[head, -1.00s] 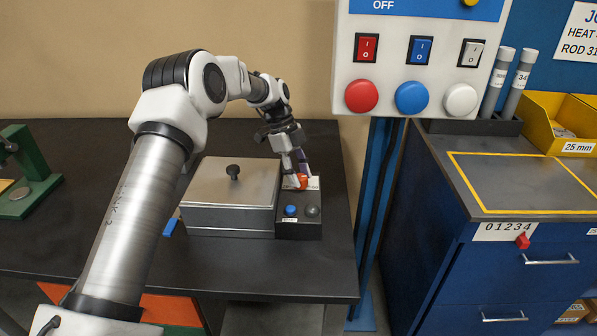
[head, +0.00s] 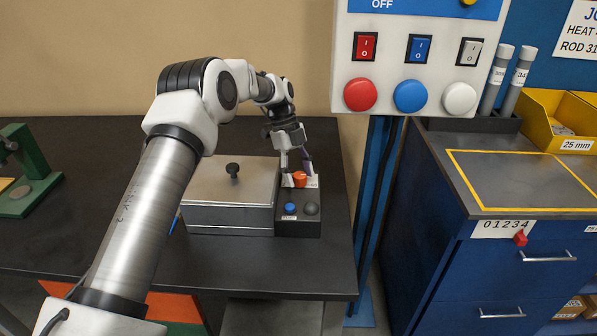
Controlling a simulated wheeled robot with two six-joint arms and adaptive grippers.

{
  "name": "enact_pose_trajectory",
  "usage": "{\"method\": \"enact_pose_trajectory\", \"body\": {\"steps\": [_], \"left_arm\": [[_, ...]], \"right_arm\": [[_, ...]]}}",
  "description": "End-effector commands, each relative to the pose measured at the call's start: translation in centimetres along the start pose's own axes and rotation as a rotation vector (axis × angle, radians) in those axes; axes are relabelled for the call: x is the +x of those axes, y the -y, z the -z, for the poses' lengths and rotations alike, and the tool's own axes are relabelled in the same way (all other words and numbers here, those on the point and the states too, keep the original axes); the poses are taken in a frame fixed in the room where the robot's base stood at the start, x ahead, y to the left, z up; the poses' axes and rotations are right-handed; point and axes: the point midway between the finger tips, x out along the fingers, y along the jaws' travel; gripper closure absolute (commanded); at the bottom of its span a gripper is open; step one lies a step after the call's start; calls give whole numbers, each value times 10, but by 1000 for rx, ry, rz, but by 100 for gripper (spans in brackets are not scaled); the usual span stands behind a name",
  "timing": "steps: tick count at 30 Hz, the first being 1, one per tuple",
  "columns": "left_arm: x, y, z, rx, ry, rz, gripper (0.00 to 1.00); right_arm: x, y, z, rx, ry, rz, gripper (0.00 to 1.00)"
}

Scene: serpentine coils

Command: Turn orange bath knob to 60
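The orange knob (head: 300,179) sits at the back of the dark control panel on the right side of the steel bath (head: 230,215). My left gripper (head: 296,168) comes down from above, its fingers spread apart over the knob. The fingertips are close around or just above the knob; I cannot tell whether they touch it. A white label lies beside the knob, but its scale is too small to read. A blue knob (head: 290,208) and a grey knob (head: 311,208) sit in front on the same panel. My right gripper is not in view.
The bath's lid with a black handle (head: 233,169) is left of the panel. A white switch box (head: 412,60) on a blue post stands to the right. A green press (head: 30,175) is at the far left. The black table is clear in front.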

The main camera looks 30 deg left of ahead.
Motion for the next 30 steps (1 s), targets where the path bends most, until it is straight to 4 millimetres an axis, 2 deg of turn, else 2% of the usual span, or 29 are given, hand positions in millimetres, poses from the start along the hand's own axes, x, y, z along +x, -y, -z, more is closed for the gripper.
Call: {"method": "enact_pose_trajectory", "body": {"steps": [8, 11, 14, 22, 26, 30], "left_arm": [[-3, 1, 0, 0, 2, 5, 38], [-10, 2, 0, 0, 3, 8, 38], [-28, 2, 0, 0, 4, 11, 38], [-97, 2, 0, 1, 4, 7, 38], [-114, 2, 0, 0, 3, 5, 38], [-121, 1, 0, 0, 2, 2, 38]], "right_arm": [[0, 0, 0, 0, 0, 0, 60], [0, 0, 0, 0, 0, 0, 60], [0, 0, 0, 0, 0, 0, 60], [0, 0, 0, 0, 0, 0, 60], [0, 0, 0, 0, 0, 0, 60], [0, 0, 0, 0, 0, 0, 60]]}}
